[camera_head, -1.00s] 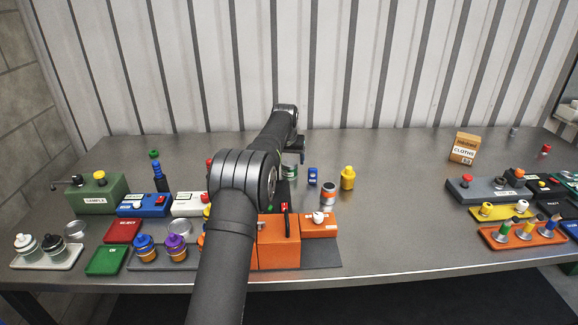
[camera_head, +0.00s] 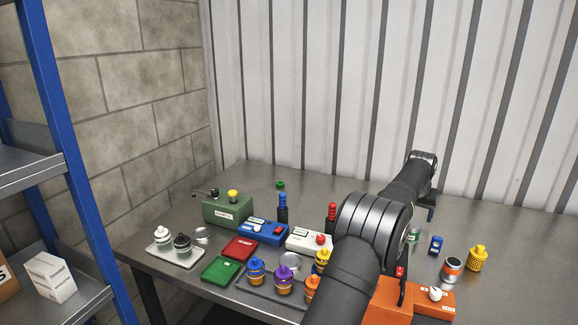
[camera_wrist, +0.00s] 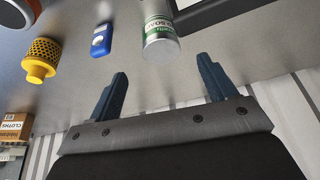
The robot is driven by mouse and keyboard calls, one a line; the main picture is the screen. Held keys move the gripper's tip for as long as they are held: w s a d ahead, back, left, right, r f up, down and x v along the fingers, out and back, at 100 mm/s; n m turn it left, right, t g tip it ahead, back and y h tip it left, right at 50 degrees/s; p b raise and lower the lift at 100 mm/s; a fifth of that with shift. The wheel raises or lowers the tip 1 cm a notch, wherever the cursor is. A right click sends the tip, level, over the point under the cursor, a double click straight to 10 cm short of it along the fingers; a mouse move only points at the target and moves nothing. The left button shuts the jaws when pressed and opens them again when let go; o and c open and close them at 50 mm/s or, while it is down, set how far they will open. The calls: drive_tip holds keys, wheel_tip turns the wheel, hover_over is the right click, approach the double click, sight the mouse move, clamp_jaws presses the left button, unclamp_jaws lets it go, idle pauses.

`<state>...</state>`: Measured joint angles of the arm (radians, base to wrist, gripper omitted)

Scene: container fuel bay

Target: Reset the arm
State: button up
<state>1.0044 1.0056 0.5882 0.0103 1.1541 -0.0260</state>
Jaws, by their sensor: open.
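My gripper shows in the wrist view (camera_wrist: 160,88), its two dark blue fingers spread apart with nothing between them. A silver can with a green and white label (camera_wrist: 160,30) stands beyond the fingertips, apart from them. In the head view my arm reaches from the bottom toward the corrugated wall, and the gripper itself is mostly hidden behind my arm. The green-labelled can (camera_head: 413,236) shows partly beside my arm there.
A blue item (camera_head: 436,245), a can with an orange band (camera_head: 452,270) and a yellow knurled piece (camera_head: 477,259) stand right of my arm. Left are a green box (camera_head: 228,211), red tray (camera_head: 239,247), green tray (camera_head: 221,270) and several coloured-cap bottles. A blue shelf (camera_head: 62,150) stands far left.

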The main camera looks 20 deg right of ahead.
sight(413, 225)
drive_tip(key=x, duration=1.1)
drive_tip(key=shift+s+a, duration=0.1)
drive_tip(key=shift+a, duration=0.05)
wheel_tip(413, 225, up, 2)
drive_tip(key=shift+r, duration=0.65)
drive_tip(key=shift+f, duration=0.1)
